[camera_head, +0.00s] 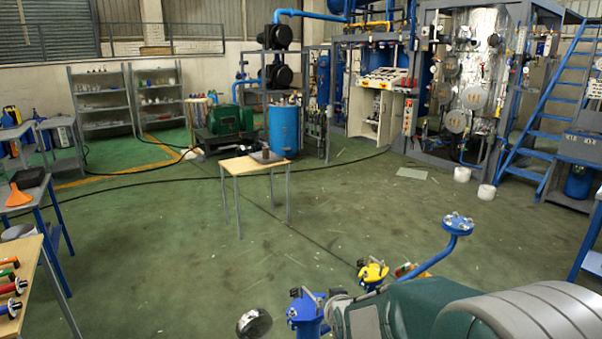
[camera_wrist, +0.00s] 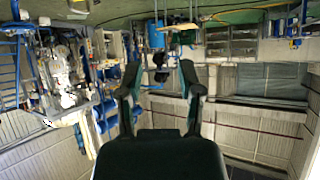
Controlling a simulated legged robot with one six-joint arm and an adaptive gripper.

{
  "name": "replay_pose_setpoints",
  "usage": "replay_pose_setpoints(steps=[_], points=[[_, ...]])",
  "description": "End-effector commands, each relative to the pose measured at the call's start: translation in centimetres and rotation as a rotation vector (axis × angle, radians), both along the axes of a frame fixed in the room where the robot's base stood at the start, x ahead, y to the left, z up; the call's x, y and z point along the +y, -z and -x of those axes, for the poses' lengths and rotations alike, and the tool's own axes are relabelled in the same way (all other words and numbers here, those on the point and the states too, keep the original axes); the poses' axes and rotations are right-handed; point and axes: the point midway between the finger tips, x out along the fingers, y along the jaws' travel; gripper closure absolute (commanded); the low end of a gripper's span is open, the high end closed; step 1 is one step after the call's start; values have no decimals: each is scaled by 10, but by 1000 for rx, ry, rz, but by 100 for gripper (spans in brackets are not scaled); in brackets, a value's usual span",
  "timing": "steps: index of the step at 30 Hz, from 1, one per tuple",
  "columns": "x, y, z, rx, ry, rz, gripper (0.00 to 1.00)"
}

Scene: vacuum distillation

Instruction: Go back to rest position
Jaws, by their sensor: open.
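My gripper (camera_wrist: 160,72) shows in the wrist view, where the room appears upside down. Its two dark fingers stand apart with a clear gap between them. Nothing is held between them, and they touch nothing that I can see. Beyond the fingers are the far equipment and the wall. My gripper does not show in the head view.
A small wooden-topped table (camera_head: 243,167) stands mid-floor with a small dark object on it. Blue flanged piping (camera_head: 437,254) with a yellow valve (camera_head: 373,271) is near at the lower right. A workbench (camera_head: 28,262) is at left. Blue stairs (camera_head: 548,125) stand right. Green floor around the table is largely clear.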

Motion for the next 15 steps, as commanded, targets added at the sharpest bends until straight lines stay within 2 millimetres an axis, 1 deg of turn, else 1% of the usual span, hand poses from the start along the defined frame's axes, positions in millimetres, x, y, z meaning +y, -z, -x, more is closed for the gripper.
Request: replay_pose_setpoints(steps=[1,5,6,11,12,14,15], points=[[-7,-16,11,17,7,2,53],[-22,-42,45,90,20,12,53],[-27,-49,56,111,24,16,53],[-45,-74,105,199,43,29,53],[-49,-79,119,222,48,32,53],[-55,-86,139,254,56,37,53],[-59,-90,153,277,61,38,53]])
